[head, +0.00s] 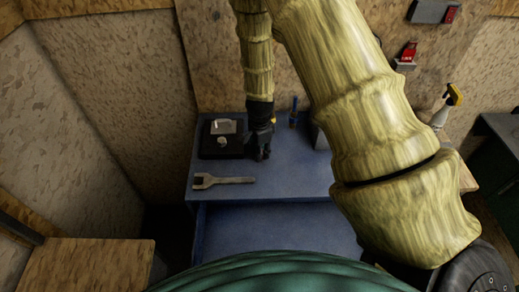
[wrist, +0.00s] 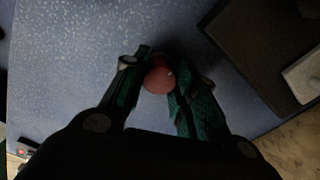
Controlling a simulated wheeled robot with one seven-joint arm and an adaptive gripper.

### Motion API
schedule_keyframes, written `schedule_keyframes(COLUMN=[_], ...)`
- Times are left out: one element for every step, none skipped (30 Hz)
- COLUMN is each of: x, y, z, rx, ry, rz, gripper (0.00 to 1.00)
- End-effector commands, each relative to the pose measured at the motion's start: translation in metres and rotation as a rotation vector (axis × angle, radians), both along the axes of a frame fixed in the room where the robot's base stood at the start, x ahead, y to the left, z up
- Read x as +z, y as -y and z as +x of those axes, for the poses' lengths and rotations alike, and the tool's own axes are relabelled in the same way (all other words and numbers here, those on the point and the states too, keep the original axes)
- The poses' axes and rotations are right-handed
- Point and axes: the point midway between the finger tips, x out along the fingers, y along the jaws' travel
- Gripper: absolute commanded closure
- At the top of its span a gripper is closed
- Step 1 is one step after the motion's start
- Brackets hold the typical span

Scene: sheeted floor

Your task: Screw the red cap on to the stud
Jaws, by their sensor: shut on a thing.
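The red cap (wrist: 158,78) shows between the fingers of my gripper (wrist: 163,72) in the wrist view, round side toward the camera. My gripper is shut on it. In the head view my gripper (head: 262,153) hangs over the blue bench top, just right of a black plate (head: 207,152); the cap cannot be made out there. The plate carries a pale grey block (head: 224,127) and a small whitish round piece (head: 222,141), which may be the stud. In the wrist view the black plate (wrist: 253,45) lies at upper right, apart from the cap.
A wrench (head: 222,181) lies on the blue bench (head: 290,182) in front of the plate. A blue upright item (head: 293,112) stands behind my gripper. A spray bottle (head: 443,108) stands at the right. The bench front is mostly clear.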

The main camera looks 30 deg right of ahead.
Motion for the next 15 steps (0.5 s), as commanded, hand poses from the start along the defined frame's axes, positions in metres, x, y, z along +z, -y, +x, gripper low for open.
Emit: schedule_keyframes(x=[0.0007, 0.0007, 0.0007, 0.0007, 0.0007, 0.0007, 0.0006, 0.0006, 0.0005, 0.0004, 0.0003, 0.0003, 0.0002, 0.0001, 0.0001], y=[0.0001, 0.0001, 0.0001, 0.0001, 0.0001, 0.0000, 0.0001, 0.0001, 0.0001, 0.0001, 0.0001, 0.0001, 0.0001, 0.0001, 0.0001], z=[0.0008, 0.0008, 0.0008, 0.0008, 0.0008, 0.0007, 0.0007, 0.0006, 0.0005, 0.0004, 0.0004, 0.0003, 0.0002, 0.0002, 0.0002], rx=[0.001, 0.002, 0.002, 0.003, 0.003, 0.003, 0.003, 0.003, 0.004, 0.004, 0.004, 0.004, 0.004, 0.004, 0.004], ry=[0.002, 0.002, 0.002, 0.002, 0.002, 0.002, 0.001, 0.001, 0.001, 0.001, 0.001, 0.001, 0.001, 0.001, 0.000], rz=[0.000, 0.000, 0.000, 0.000, 0.000, 0.000, 0.000, 0.000, 0.000, 0.000, 0.000, 0.000, 0.000, 0.000, 0.000], gripper=[0.97, 0.97, 0.97, 0.70, 0.65, 0.57, 0.52, 0.47, 0.47, 0.47, 0.47, 0.47, 0.47, 0.47, 0.47])
